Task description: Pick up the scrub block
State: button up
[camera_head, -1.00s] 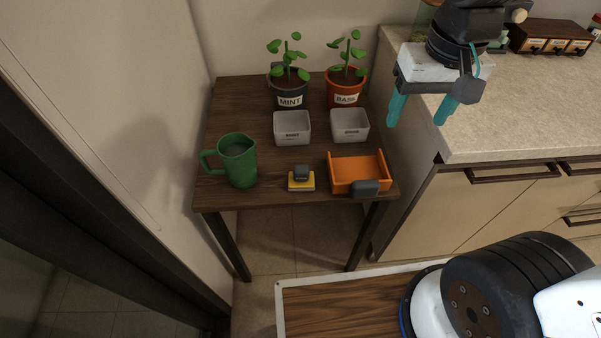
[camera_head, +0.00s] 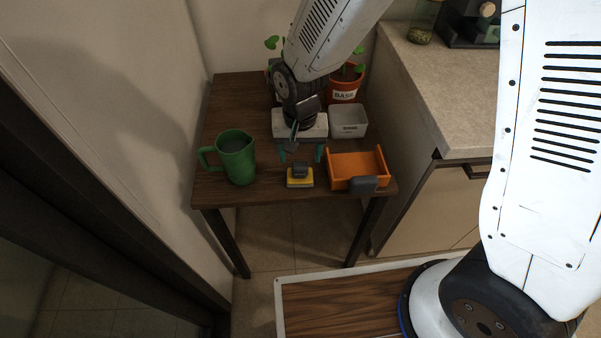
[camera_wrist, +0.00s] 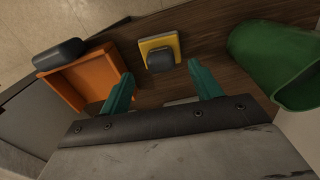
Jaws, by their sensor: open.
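The scrub block (camera_head: 300,180) is a small yellow pad with a dark grey grip on top. It sits on the front part of the brown wooden table, between a green pitcher and an orange tray. In the wrist view the scrub block (camera_wrist: 160,52) lies ahead of the gap between the fingertips. My gripper (camera_head: 300,156) is open and empty, with teal fingers, above the table just behind the block. In the wrist view my gripper (camera_wrist: 163,85) shows both fingers spread, apart from the block.
A green pitcher (camera_head: 238,160) stands left of the block, and an orange tray (camera_head: 352,166) with a dark handle lies to the right. A grey box (camera_head: 348,121) and a basil pot (camera_head: 345,90) stand behind. My arm hides the mint pot's label. The wooden table (camera_head: 222,110) has bare room at back left.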

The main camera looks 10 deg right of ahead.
aim_at(300, 164)
notch_tip(300, 164, down, 5)
jog(key=shift+w, duration=0.1)
jog(key=c, duration=1.1)
jog(key=shift+r, duration=0.1)
